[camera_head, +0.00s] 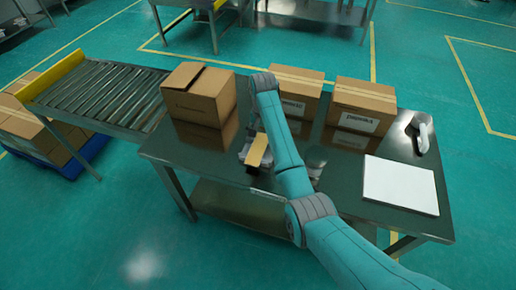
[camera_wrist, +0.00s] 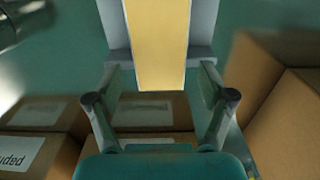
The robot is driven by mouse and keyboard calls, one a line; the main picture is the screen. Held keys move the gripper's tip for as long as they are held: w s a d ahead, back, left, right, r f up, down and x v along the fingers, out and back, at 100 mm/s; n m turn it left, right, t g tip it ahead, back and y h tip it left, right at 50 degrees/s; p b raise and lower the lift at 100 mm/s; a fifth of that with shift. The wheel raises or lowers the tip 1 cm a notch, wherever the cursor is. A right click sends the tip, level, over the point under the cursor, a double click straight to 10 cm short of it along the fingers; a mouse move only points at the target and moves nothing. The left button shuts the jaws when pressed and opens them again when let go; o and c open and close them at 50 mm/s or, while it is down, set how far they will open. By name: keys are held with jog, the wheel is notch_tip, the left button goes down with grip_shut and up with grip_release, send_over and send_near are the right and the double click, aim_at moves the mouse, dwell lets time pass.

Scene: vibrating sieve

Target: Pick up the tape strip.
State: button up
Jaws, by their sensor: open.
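The tape strip (camera_head: 258,150) shows as a tan-yellow piece at my gripper (camera_head: 249,158), above the near edge of the dark table in the head view. In the wrist view the strip (camera_wrist: 157,40) runs down from the top edge, between the two grey fingers of my gripper (camera_wrist: 158,50). The fingers are apart, one on each side of the strip. I cannot tell whether either finger touches it. The strip's far end is out of the wrist view.
The dark table (camera_head: 335,197) bears a left carton (camera_head: 198,100), a middle carton (camera_head: 297,82) and a right carton (camera_head: 362,98). A roller conveyor (camera_head: 98,92) adjoins the table's left.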

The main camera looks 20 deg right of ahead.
jog(key=c, duration=0.8)
